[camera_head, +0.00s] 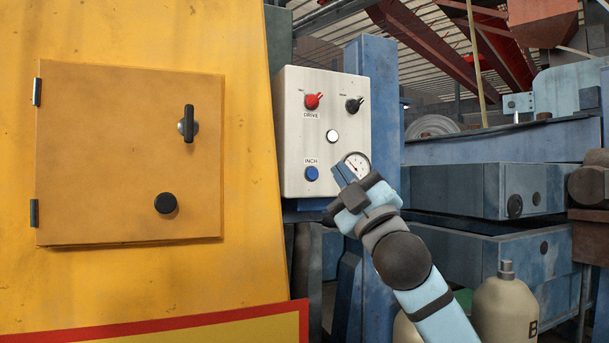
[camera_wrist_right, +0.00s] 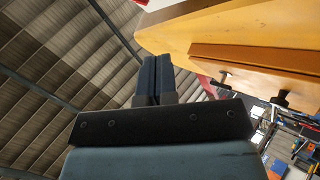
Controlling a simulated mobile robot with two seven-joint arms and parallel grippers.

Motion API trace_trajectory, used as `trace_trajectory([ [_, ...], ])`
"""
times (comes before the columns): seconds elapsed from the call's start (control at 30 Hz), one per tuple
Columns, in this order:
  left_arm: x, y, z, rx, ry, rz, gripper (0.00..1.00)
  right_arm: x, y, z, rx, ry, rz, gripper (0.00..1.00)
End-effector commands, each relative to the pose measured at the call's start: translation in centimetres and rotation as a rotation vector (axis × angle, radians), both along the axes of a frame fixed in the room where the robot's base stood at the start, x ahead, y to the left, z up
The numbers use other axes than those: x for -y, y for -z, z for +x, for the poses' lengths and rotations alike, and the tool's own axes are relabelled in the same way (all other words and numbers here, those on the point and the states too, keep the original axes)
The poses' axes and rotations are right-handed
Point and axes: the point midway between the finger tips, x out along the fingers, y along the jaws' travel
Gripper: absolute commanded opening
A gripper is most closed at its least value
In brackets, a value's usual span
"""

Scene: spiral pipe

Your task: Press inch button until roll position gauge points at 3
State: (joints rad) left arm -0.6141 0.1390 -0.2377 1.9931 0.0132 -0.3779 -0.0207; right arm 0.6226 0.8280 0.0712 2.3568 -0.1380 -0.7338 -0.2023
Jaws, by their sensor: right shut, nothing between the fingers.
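A pale control box (camera_head: 332,112) hangs beside the yellow cabinet. Its blue button (camera_head: 311,173), labelled INCH, is at the lower left of its face and uncovered. The round white gauge (camera_head: 358,163) is at the box's lower right. My gripper partly covers the gauge's lower left, and its numbers are too small to read. My right gripper (camera_head: 340,172) is shut and empty, its tips right of the blue button and apart from it in the picture. Its shut dark fingers also show in the right wrist view (camera_wrist_right: 157,76). My left gripper is not in view.
The box also carries a red DRIVE switch (camera_head: 313,101), a black switch (camera_head: 354,104) and a white button (camera_head: 332,136). The yellow cabinet (camera_head: 250,120) fills the left. Blue machinery (camera_head: 500,145) and a pale bottle (camera_head: 505,305) stand at the right.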

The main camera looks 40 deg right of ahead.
Motion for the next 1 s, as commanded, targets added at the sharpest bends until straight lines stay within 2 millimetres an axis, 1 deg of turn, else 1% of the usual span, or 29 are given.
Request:
trace_trajectory([
  [0.17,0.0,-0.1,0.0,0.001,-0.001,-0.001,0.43,0.0,0.0,0.1,0.0,0.0,0.0,0.0],
  [0.27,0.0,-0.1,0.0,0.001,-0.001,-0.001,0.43,0.2,0.0,0.6,0.0,0.0,0.0,0.0],
  [0.37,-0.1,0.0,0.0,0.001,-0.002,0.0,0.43,0.5,0.0,1.5,0.0,0.001,0.001,0.0],
  [0.7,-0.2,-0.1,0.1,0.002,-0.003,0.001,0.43,1.9,0.0,6.1,-0.001,0.0,0.001,0.0],
  [0.8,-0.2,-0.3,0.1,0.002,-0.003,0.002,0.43,2.2,-0.1,7.1,0.0,-0.001,0.002,0.0],
  [1.0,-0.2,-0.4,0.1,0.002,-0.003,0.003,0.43,2.5,0.0,8.3,0.0,-0.001,-0.001,0.0],
])
